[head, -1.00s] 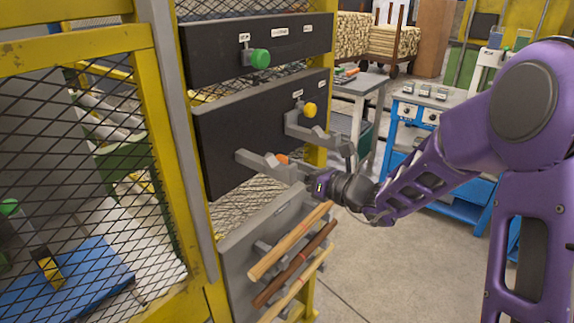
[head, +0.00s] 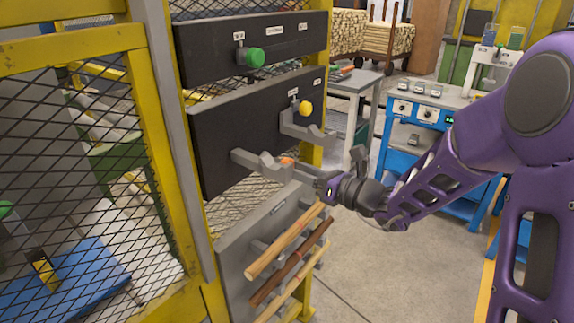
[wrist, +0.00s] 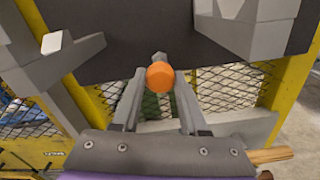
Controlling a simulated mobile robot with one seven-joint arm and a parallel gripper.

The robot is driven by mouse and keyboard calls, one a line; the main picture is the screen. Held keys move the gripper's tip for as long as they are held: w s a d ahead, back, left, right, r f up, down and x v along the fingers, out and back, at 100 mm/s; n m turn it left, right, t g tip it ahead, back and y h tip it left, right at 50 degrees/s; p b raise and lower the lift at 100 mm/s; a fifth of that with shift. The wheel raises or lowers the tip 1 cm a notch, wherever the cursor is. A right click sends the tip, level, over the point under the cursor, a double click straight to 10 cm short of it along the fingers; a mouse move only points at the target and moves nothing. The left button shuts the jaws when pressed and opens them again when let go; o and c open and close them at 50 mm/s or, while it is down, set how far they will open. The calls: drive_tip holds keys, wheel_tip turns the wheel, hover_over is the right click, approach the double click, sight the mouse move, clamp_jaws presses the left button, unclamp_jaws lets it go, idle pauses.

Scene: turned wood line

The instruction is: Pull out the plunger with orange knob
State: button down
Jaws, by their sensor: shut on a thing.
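The orange knob (wrist: 161,77) sits between the two fingers of my gripper (wrist: 160,84) in the wrist view. A short grey shaft shows behind it, towards the dark panel (wrist: 110,62). In the head view only a small part of the orange knob (head: 287,160) shows, past a grey cradle arm. My gripper (head: 306,173) is shut on it, in front of the lower dark panel (head: 225,130). The plunger's base is hidden.
Grey cradle arms (head: 255,161) stick out on both sides of my gripper. A yellow knob (head: 305,108) and a green knob (head: 256,57) are higher up. Turned wooden pieces (head: 285,243) lie on a rack below. Open floor lies to the right.

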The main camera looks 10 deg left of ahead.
drive_tip(key=shift+c, duration=2.2)
unclamp_jaws()
drive_tip(key=shift+s+d, duration=0.1)
drive_tip(key=shift+d, duration=0.1)
drive_tip(key=v, duration=1.7)
drive_tip(key=shift+d, duration=0.2)
drive_tip(key=shift+s+f, duration=0.15)
drive_tip(key=shift+s, duration=0.05)
